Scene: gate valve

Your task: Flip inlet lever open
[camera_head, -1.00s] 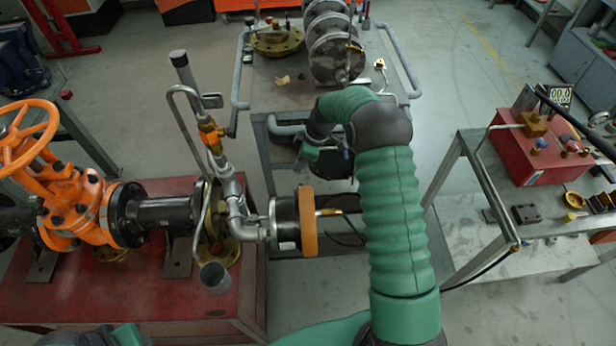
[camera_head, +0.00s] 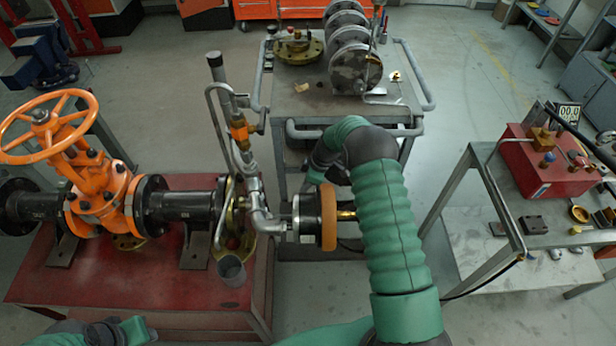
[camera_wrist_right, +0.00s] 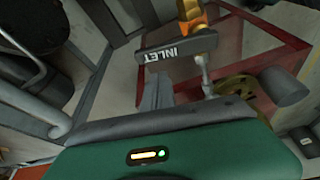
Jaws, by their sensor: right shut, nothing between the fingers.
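The inlet lever (camera_wrist_right: 178,52) is a dark grey flat handle marked INLET in the right wrist view. It is joined to an orange valve body (camera_wrist_right: 192,12) and sticks out to the left there. In the head view the orange valve body (camera_head: 239,133) sits on the leaning grey pipe; the lever is too small to make out clearly. My right gripper (camera_head: 320,170) is to the right of the pipe, partly hidden behind my green forearm. It is shut and empty, apart from the lever. Its finger (camera_wrist_right: 156,90) shows below the lever in the wrist view.
A round gauge with an orange rim (camera_head: 328,217) stands near my right forearm. An orange handwheel valve (camera_head: 48,125) is on the red bench (camera_head: 150,300) at left. A grey cart (camera_head: 300,100) stands behind. A table with a red box (camera_head: 545,165) is at right.

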